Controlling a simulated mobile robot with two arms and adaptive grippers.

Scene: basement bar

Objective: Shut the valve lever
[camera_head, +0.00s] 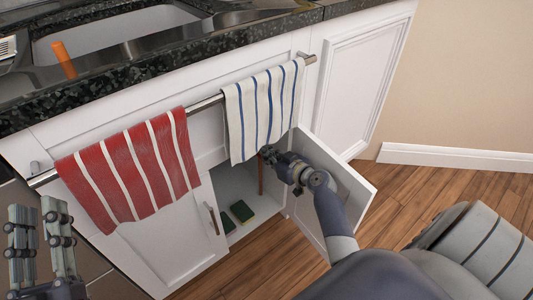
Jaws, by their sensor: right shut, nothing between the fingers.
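I cannot make out the valve lever; the blue-striped towel and my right gripper cover part of the open cabinet under the sink. A thin brown upright piece (261,175), perhaps a pipe, shows inside the cabinet just below my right gripper. My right gripper (268,153) is shut at the cabinet opening, close to the towel's lower edge, with its tips partly hidden. I cannot tell whether it touches anything. My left gripper (41,232) is at the lower left, fingers up and apart, empty, away from the cabinet opening.
A red-striped towel (130,172) and the blue-striped towel (262,108) hang on a metal rail. The open cabinet door (335,180) stands right of my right gripper. Green sponges (241,211) lie on the cabinet floor. An orange object (63,60) is at the sink. Wooden floor is clear at right.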

